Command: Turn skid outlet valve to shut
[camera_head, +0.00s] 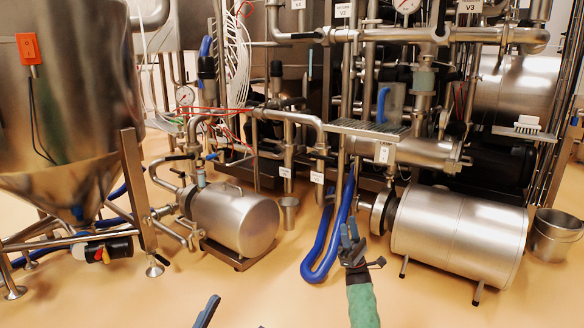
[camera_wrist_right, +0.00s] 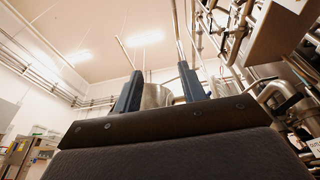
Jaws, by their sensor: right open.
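My right gripper (camera_head: 350,232) is raised in front of the skid, beside the blue hose, with its blue fingers apart. In the right wrist view its two fingers (camera_wrist_right: 160,82) stand open with nothing gripped between them. A white tag (camera_wrist_right: 314,147) at the lower right edge there reads "OUTLET", partly cut off. In the head view small white tags hang on the lower pipework, one (camera_head: 317,177) left of the right gripper; their text is too small to read. I cannot tell which handle is the skid outlet valve. One blue finger of my left gripper (camera_head: 207,312) shows at the bottom edge.
A blue hose (camera_head: 318,262) loops to the floor close to my right gripper. A steel motor cylinder (camera_head: 458,234) stands to its right, a smaller pump (camera_head: 234,218) to its left. A small steel cup (camera_head: 289,212) sits under the pipes. The front floor is clear.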

